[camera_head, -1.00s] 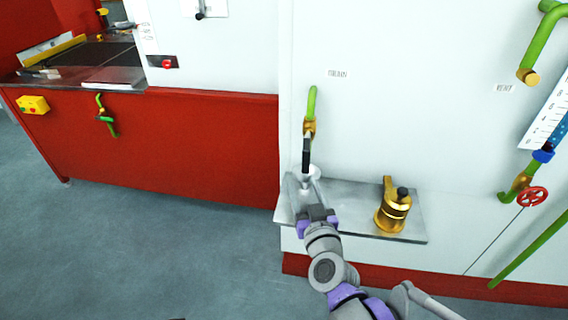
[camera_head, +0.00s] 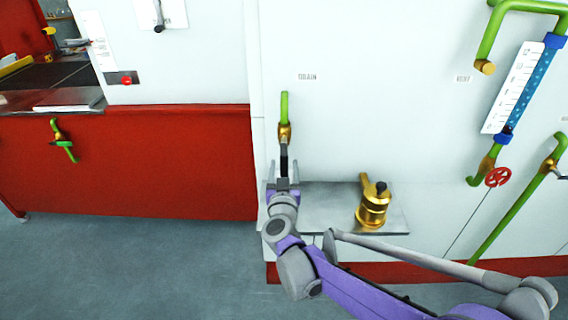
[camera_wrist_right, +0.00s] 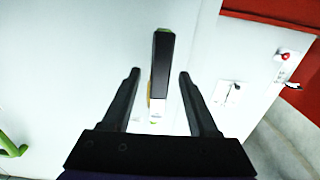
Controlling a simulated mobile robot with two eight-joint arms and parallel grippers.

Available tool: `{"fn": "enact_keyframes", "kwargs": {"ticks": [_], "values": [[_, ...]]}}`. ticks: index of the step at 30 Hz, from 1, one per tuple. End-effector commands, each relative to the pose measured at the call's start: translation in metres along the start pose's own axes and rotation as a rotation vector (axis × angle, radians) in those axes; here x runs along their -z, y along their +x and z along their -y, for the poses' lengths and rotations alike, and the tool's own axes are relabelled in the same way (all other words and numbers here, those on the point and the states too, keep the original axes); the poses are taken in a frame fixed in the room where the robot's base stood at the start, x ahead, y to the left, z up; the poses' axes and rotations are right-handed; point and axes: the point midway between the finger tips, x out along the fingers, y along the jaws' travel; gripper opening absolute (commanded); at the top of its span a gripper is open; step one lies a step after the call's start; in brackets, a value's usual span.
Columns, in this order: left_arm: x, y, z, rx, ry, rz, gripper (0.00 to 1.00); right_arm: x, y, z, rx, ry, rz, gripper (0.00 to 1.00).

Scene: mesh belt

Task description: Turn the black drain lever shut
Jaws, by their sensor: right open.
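The black drain lever (camera_head: 284,158) hangs down from a brass valve (camera_head: 285,131) on a green pipe, left of the white panel under the DRAIN label (camera_head: 307,77). In the right wrist view the lever (camera_wrist_right: 161,70) stands between the two fingers, with a gap on each side. My right gripper (camera_head: 283,168) is open around the lower part of the lever in the head view; it also shows in the wrist view (camera_wrist_right: 158,75). The lever's lower end is partly hidden by the gripper in the head view. My left gripper is not in view.
A red hand wheel (camera_head: 498,177) and green pipes are at the right. The wall around the lever is clear.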

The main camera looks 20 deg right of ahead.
Motion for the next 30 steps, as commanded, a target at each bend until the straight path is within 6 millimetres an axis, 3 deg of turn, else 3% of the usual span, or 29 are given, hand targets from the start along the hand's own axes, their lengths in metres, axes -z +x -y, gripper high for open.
{"fn": "enact_keyframes", "kwargs": {"ticks": [6, 14, 24, 30], "values": [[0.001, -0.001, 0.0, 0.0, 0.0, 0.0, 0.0, 0.0, 0.016, 0.0, -0.001, 0.001, 0.0, 0.6], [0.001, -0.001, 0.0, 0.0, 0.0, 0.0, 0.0, 0.0, 0.016, 0.0, 0.0, 0.001, 0.0, 0.6], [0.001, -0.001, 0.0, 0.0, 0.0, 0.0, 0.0, 0.0, 0.016, 0.0, 0.0, 0.001, 0.0, 0.0], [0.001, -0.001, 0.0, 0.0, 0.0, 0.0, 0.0, 0.0, 0.016, 0.0, 0.0, 0.001, 0.0, 0.0]]}}
